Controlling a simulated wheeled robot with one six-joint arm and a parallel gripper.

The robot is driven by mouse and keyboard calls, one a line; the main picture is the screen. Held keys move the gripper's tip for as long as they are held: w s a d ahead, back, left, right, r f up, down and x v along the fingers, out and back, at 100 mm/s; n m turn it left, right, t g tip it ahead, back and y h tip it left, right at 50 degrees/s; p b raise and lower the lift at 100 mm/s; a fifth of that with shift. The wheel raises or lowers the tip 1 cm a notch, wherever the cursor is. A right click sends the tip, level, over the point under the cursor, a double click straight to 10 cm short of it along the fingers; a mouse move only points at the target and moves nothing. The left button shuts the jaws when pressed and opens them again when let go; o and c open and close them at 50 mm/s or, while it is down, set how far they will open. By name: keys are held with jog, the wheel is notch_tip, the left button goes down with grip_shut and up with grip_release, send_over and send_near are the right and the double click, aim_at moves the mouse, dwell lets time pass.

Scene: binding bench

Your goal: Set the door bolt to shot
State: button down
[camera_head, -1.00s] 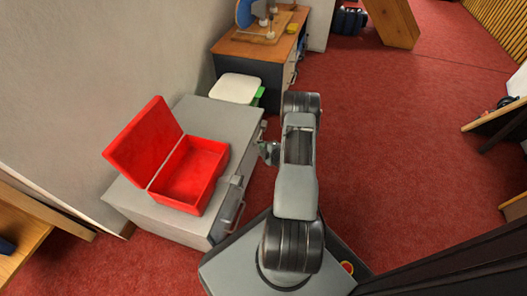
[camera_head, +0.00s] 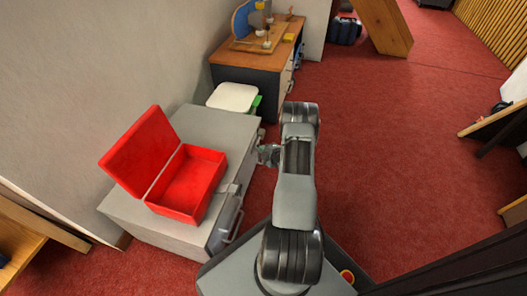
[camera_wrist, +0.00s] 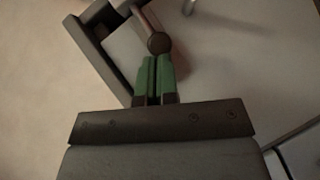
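In the wrist view a brown metal rod ending in a round knob (camera_wrist: 158,43) lies across a dark grey angled bracket (camera_wrist: 112,50) on a pale face; I take this to be the door bolt. My gripper (camera_wrist: 156,60) has its two green fingers side by side with only a thin gap, tips right at the knob's lower edge. I cannot tell whether they touch it. Nothing shows between the fingers. In the head view my gripper (camera_head: 266,154) points left at the front of the grey cabinet (camera_head: 228,128). The bolt cannot be made out there.
An open red box (camera_head: 190,183) sits on the cabinet top. A bar handle (camera_head: 232,222) sticks out of the cabinet front. A white-topped bin or stool (camera_head: 233,97) and a wooden desk (camera_head: 256,52) stand behind.

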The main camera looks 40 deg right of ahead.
jog(key=shift+w+d+r, duration=0.1)
jog(key=shift+r, duration=0.1)
jog(key=shift+a+r+p, duration=0.15)
jog(key=shift+a+p, duration=0.1)
jog(key=shift+p, duration=0.05)
jog(key=a+p+v, duration=0.2)
jog(key=p+v, duration=0.3)
jog(key=v, duration=0.7)
jog(key=shift+s+a+r, duration=0.2)
jog(key=shift+s+a, duration=0.1)
jog(key=shift+s, duration=0.05)
